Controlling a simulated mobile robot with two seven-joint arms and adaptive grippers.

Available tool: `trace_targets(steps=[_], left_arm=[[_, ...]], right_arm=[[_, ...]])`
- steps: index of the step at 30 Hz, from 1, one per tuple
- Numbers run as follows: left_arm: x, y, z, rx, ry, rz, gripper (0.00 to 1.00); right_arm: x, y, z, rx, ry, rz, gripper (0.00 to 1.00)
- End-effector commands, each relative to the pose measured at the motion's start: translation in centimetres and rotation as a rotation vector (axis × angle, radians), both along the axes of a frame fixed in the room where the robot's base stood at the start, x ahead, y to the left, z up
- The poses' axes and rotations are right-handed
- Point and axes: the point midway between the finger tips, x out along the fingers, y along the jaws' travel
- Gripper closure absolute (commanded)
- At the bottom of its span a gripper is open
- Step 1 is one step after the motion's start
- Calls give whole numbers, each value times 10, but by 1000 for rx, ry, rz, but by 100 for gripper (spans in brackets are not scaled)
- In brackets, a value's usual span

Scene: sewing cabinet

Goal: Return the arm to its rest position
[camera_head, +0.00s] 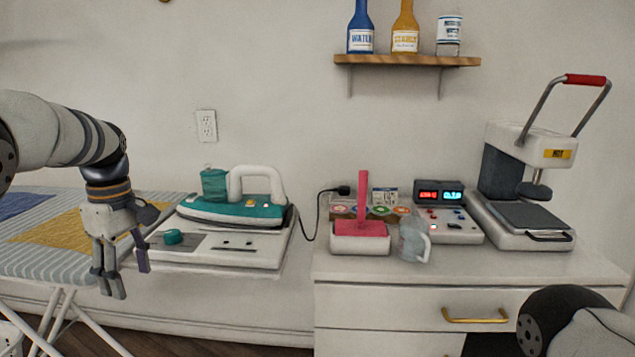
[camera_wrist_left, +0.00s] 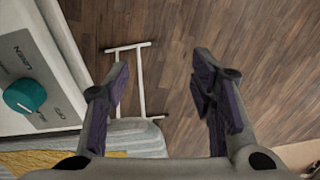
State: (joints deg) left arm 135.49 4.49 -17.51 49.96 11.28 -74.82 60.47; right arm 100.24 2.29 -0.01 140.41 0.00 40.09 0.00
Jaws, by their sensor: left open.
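My left arm comes in from the left in the head view. Its gripper (camera_head: 122,272) hangs pointing down, in front of the ironing board and the left end of the iron's station. In the left wrist view the left gripper (camera_wrist_left: 160,85) has its fingers spread wide with nothing between them, above the wooden floor (camera_wrist_left: 180,40). My right arm shows only as a dark joint and pale link at the lower right of the head view. The right gripper is outside both views.
The ironing board (camera_head: 45,265) is close behind the left gripper. The iron (camera_head: 235,208) sits on its white station (camera_head: 215,255). A white cabinet (camera_head: 375,310) holds a pink-handled tool (camera_head: 362,205), a clear jug (camera_head: 412,242), a control box (camera_head: 448,225) and a heat press (camera_head: 520,220).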

Motion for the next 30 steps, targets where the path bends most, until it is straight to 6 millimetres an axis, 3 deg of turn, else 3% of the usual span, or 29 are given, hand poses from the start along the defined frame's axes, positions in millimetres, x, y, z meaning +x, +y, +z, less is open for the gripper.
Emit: trace_targets(steps=[1, 5, 7, 9, 11, 13, 15, 18, 21, 24, 30], left_arm=[[-9, 0, -39, 3, 28, -46, 50], [-46, -2, -140, 17, 70, -214, 50], [-82, -7, -195, 21, 98, -328, 50], [-129, -15, -246, 20, 127, -459, 50], [-177, -24, -282, 11, 151, -580, 50], [-239, -38, -312, -11, 175, -729, 50], [-303, -54, -328, -44, 191, -880, 50], [-382, -76, -328, -100, 196, -1070, 50], [-434, -94, -314, -149, 185, -1206, 50], [-458, -103, -302, -176, 171, -1277, 50], [-463, -105, -299, -180, 163, -1299, 50]], right_arm=[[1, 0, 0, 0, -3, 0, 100], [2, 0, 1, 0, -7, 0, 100], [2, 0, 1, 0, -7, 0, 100], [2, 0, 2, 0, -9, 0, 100], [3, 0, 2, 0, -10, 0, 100], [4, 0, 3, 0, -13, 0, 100], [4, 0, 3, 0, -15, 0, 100], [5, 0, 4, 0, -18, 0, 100], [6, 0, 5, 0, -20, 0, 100], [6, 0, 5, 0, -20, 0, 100], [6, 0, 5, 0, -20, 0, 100]])
